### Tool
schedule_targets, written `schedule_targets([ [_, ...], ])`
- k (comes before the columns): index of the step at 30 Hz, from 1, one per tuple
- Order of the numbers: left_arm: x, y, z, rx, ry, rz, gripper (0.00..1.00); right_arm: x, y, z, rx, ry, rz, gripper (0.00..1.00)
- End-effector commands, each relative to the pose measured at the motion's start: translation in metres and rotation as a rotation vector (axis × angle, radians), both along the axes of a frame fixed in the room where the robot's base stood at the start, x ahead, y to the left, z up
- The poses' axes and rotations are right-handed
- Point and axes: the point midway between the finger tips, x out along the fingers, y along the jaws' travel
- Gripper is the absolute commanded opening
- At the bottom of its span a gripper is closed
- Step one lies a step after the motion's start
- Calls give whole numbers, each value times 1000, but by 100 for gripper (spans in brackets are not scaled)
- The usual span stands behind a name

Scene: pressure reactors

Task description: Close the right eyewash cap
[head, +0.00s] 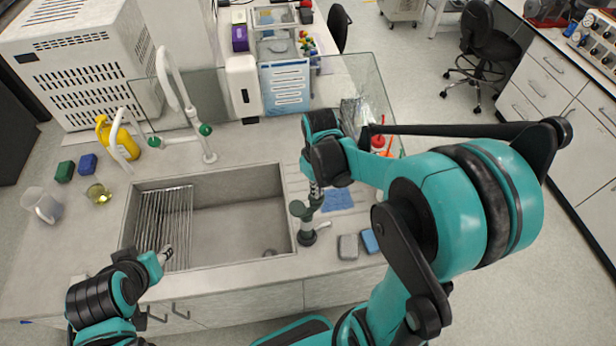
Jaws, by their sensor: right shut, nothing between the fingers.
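The eyewash (306,228) is a dark grey-green fixture standing on the counter just right of the sink. Its left head (297,208) shows as a dark round shape. The right head and its cap are mostly hidden by my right gripper (316,193), so I cannot tell the cap's angle. My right gripper points down over the right side of the eyewash, shut and empty. It is at or very near the right head; contact is unclear. My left gripper (167,254) is over the sink's front left edge, away from the eyewash; its fingers are too small to read.
The sink (235,225) has a wire rack (165,225) at left and a tall faucet (205,150) behind. A grey sponge (347,247) and a blue sponge (370,241) lie right of the eyewash. A blue cloth (338,199) lies behind them. A glass screen stands at the back.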

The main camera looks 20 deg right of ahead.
Motion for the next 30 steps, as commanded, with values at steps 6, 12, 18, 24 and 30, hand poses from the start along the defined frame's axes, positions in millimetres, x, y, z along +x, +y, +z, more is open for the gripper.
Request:
schedule_targets([
  [6,0,0,-6,0,0,0,40,0,0,-7,0,0,0,0],
  [12,0,0,-12,0,0,0,40,0,0,-13,0,0,0,0],
  [18,0,0,-17,0,0,0,40,0,0,-19,0,0,0,0],
  [24,0,0,-14,0,0,0,40,0,0,-16,0,0,0,0],
  [30,0,0,-2,0,0,0,40,0,0,0,0,0,0,0],
])
